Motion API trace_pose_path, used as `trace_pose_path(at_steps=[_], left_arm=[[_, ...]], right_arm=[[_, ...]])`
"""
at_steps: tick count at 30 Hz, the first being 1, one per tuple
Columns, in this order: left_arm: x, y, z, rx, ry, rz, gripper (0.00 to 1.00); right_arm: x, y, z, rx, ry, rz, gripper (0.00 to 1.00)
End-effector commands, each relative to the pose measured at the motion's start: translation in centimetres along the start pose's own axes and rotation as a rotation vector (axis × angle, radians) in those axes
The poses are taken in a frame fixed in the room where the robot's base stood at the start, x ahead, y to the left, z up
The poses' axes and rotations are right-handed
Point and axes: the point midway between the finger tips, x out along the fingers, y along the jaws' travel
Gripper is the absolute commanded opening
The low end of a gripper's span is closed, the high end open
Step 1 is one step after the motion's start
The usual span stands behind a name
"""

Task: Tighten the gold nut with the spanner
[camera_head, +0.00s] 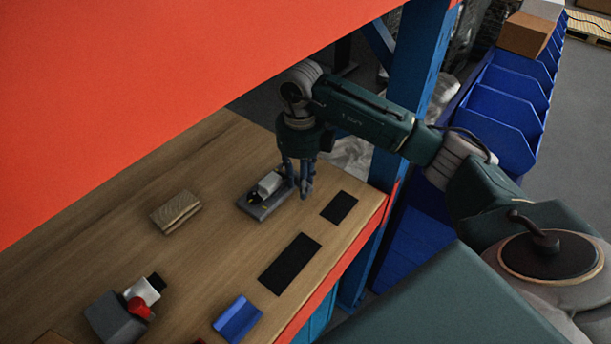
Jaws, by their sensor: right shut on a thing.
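My right gripper (303,187) points down at the right end of a dark grey fixture (261,210) on the wooden bench. It is shut on what seems to be the spanner, which is mostly hidden by the fingers. The fixture carries a white block (270,183). A tiny yellowish spot beside a black part on it, the gold nut (253,197), is too small to show clearly. I cannot tell whether the spanner touches the nut. My left gripper is out of view.
Two black mats (290,263) (339,207) lie bare near the bench's front edge. A wooden block (176,212), a blue holder (237,318) and a grey device with a red knob (118,316) stand on the bench (120,240). A blue rack post (414,85) stands behind my arm; an orange beam (150,90) hangs over the bench.

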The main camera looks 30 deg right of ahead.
Motion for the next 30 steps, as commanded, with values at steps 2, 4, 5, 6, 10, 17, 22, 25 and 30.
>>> trace_pose_path(at_steps=[2, 4, 5, 6, 10, 17, 22, 25, 30], left_arm=[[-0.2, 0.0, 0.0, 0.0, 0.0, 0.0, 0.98], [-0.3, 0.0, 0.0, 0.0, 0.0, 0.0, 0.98], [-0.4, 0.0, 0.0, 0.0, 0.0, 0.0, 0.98], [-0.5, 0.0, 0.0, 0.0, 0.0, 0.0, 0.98], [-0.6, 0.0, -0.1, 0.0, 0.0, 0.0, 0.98], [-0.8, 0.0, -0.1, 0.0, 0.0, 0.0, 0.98], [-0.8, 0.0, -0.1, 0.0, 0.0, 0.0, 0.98], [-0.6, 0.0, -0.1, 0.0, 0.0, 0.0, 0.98], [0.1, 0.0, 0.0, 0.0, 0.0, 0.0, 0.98]], right_arm=[[-0.1, 0.5, 0.1, 0.05, -0.001, 0.0, 0.0], [-0.1, 0.8, 0.2, 0.096, -0.001, 0.0, 0.0], [-0.1, 1.0, 0.2, 0.116, 0.0, 0.0, 0.0], [-0.1, 1.2, 0.2, 0.142, 0.0, 0.0, 0.0], [-0.1, 1.7, 0.4, 0.221, 0.0, 0.0, 0.0], [0.0, 2.4, 0.6, 0.315, 0.0, 0.0, 0.0], [0.0, 2.5, 0.7, 0.338, 0.0, -0.001, 0.0], [0.1, 2.3, 0.7, 0.325, 0.0, -0.001, 0.0], [0.2, 1.8, 0.5, 0.254, -0.001, -0.002, 0.0]])
